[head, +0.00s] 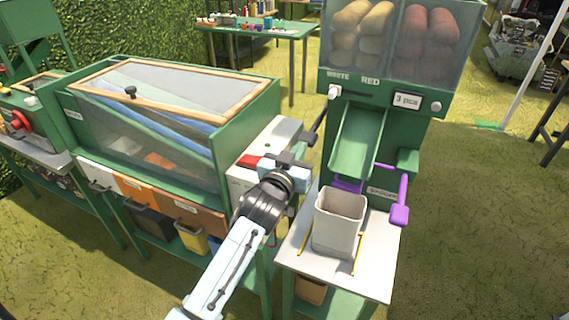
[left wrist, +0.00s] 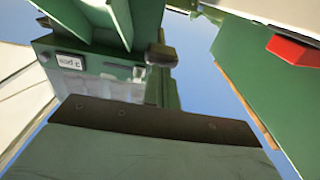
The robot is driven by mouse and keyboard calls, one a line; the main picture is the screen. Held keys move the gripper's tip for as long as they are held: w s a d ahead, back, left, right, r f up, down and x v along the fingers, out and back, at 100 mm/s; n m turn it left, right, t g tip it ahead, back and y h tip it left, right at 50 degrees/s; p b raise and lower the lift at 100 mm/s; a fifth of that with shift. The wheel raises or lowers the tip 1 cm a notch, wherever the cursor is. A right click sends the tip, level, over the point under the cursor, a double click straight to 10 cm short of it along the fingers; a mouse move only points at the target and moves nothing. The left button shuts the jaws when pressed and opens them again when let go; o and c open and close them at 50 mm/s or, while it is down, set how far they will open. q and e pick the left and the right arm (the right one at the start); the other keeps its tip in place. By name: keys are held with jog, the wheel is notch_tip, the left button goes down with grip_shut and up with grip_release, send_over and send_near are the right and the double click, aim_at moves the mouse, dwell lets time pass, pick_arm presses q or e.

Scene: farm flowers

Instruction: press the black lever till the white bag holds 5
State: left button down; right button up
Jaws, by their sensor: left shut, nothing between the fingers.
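The white bag (head: 338,228) stands upright and open on the small white-topped table below the green chute (head: 357,143). I see no items in its visible inside, and its bottom is hidden. The black lever (head: 319,119) sticks out at the left side of the dispenser, below a white knob. A dark knob, seemingly its end, shows in the left wrist view (left wrist: 161,55). My left gripper (head: 299,156) is shut and empty at the lever's lower left; I cannot tell whether they touch. My right gripper is not in view.
The dispenser's display (head: 407,101) reads 3 pcs, under bins of white (head: 358,35) and red (head: 428,42) produce. A purple handle (head: 399,208) stands right of the bag. A green glass-topped cabinet (head: 150,125) and a grey box with a red part (head: 249,160) are left.

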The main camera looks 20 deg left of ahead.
pick_arm(q)
jog(key=s, duration=0.7)
jog(key=shift+s+a+f, duration=0.2)
jog(key=shift+s+f, duration=0.2)
jog(key=s+f+m+g, duration=0.1)
jog(key=s+f+g, duration=0.15)
jog(key=f, duration=0.85)
jog(key=s+f+g, duration=0.1)
jog(key=f+g, duration=0.2)
jog(key=f, duration=0.8)
jog(key=s+f+g, duration=0.2)
jog(key=s+f, duration=0.3)
jog(key=f, duration=0.3)
jog(key=s+f+g, duration=0.2)
jog(key=s+f, duration=0.3)
jog(key=f, duration=0.3)
jog(key=s+a+f+g, duration=0.2)
jog(key=s+f, duration=0.4)
jog(key=s, duration=0.5)
jog(key=s+a+f+g, duration=0.2)
jog(key=s+f, duration=0.3)
jog(key=s, duration=0.6)
jog(key=s+a+f+g+y, duration=0.1)
jog(key=s+f+g, duration=0.3)
jog(key=s, duration=0.7)
notch_tip(320, 180, down, 3)
jog(key=shift+s+a+r+m, duration=0.2)
jog(key=shift+a+m, duration=0.2)
jog(key=shift+a, duration=0.5)
